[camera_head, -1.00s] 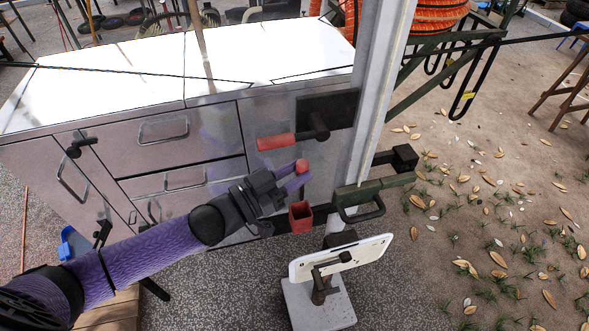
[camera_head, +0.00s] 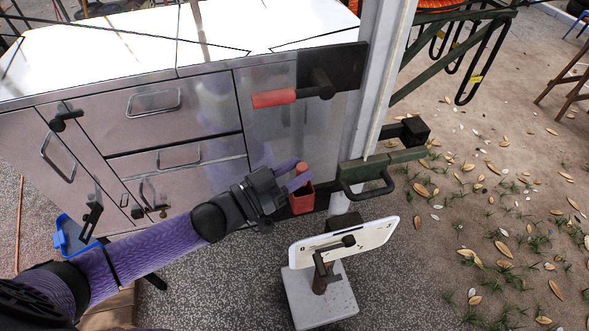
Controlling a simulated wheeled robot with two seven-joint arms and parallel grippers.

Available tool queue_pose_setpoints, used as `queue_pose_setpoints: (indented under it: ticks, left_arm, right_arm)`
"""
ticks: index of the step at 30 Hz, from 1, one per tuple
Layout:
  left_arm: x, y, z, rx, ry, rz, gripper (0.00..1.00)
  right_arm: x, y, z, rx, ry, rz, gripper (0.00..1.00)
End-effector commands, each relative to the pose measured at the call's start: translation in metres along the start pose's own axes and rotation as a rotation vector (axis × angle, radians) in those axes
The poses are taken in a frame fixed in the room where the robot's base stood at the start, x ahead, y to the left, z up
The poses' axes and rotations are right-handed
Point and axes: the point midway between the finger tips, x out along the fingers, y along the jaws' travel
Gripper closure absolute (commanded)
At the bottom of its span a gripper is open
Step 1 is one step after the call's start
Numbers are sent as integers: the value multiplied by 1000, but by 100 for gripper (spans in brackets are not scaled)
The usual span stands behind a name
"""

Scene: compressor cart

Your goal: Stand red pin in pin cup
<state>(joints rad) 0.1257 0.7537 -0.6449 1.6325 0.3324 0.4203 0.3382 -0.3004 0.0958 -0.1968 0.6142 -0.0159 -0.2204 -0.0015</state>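The red pin (camera_head: 301,168) is upright between the purple fingertips of my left gripper (camera_head: 301,171), which looks shut on it. The red pin cup (camera_head: 302,203), an open-topped square holder, is directly below the fingers. The lower part of the pin is hidden by the near finger and the cup, so I cannot tell how deep it sits inside. My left arm reaches in from the lower left. My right gripper is not in view.
A grey post (camera_head: 367,90) stands just right of the cup, with a green handle (camera_head: 380,168) on it. A red-gripped lever (camera_head: 273,98) juts out above. A white tablet (camera_head: 343,244) on a stand is below. Metal cabinet drawers (camera_head: 170,140) are behind.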

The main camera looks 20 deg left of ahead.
Motion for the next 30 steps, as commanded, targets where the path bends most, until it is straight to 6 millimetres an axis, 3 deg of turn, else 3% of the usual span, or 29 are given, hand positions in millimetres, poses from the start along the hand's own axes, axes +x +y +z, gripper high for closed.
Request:
queue_pose_setpoints:
  ticks: [1,4,13,24,30]
  left_arm:
    - [0,0,0,0,0,0,48]
    - [0,0,0,0,0,0,28]
    - [-7,0,0,0,-3,-1,28]
    - [-88,0,0,-1,-5,0,28]
    - [-100,0,0,0,-1,0,28]
  right_arm:
    - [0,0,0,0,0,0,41]
    - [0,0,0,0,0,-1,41]
    - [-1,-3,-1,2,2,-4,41]
    - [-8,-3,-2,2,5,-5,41]
    - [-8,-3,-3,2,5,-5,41]
